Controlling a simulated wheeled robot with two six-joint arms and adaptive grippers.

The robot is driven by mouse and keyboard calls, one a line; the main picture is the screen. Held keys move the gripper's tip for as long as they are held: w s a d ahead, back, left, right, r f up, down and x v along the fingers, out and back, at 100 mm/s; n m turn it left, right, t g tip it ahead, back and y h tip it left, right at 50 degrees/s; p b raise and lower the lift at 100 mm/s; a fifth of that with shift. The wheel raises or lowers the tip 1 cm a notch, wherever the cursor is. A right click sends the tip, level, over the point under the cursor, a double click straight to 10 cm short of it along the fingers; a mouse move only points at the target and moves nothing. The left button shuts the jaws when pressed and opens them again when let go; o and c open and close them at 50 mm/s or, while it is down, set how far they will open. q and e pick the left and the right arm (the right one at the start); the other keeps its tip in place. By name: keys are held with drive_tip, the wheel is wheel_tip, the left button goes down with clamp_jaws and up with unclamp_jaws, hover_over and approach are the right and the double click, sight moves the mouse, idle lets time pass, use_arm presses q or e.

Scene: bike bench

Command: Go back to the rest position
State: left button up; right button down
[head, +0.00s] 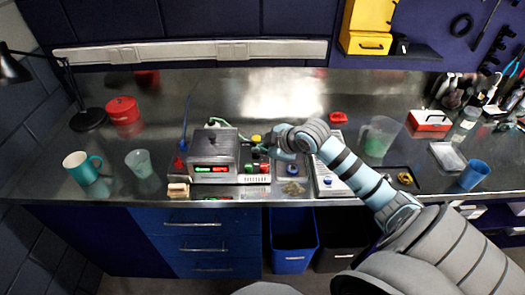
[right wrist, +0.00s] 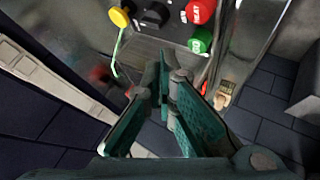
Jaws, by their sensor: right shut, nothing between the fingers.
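My right gripper (head: 268,146) is at the right end of a grey box-shaped device (head: 213,150) on the metal bench, above its small buttons. Its arm reaches in from the lower right. In the right wrist view the teal fingers (right wrist: 165,88) are together with nothing between them. Beyond them are a red button (right wrist: 200,11), a green button (right wrist: 200,40) and a yellow knob (right wrist: 119,17). I cannot tell how far the fingertips are from the buttons. My left gripper is not in view.
A clear jug (head: 378,137), a red-and-white box (head: 430,121) and a blue cup (head: 474,174) stand to the right. A teal mug (head: 82,167), a clear cup (head: 139,163) and a red container (head: 123,110) stand left.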

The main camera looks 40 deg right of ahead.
drive_tip(key=shift+f, duration=0.1)
drive_tip(key=shift+m+g, duration=0.6)
drive_tip(key=shift+g, duration=0.1)
drive_tip(key=s+a+f, duration=0.1)
drive_tip(key=s+f, duration=0.1)
drive_tip(key=s+a+f, duration=0.1)
drive_tip(key=a+f, duration=0.1)
drive_tip(key=s+a+f, duration=0.1)
drive_tip(key=s+f, duration=0.1)
drive_tip(key=shift+s+a+f, duration=0.15)
drive_tip(key=shift+s+a, duration=0.2)
drive_tip(key=s+a+f+m+g+h, duration=0.1)
drive_tip(key=s+a+f+m+g, duration=0.2)
drive_tip(key=s, duration=0.8)
drive_tip(key=s+a+f+m+g, duration=0.1)
drive_tip(key=s+a+f+m, duration=0.3)
drive_tip(key=s, duration=0.7)
wheel_tip(320, 180, down, 23)
drive_tip(key=s+d+m+g+b, duration=0.1)
drive_tip(key=s+d+g+b, duration=0.1)
drive_tip(key=b, duration=0.2)
drive_tip(key=s+f+b, duration=0.2)
drive_tip(key=s+f, duration=1.1)
drive_tip(key=f, duration=0.1)
drive_tip(key=shift+s+g, duration=0.3)
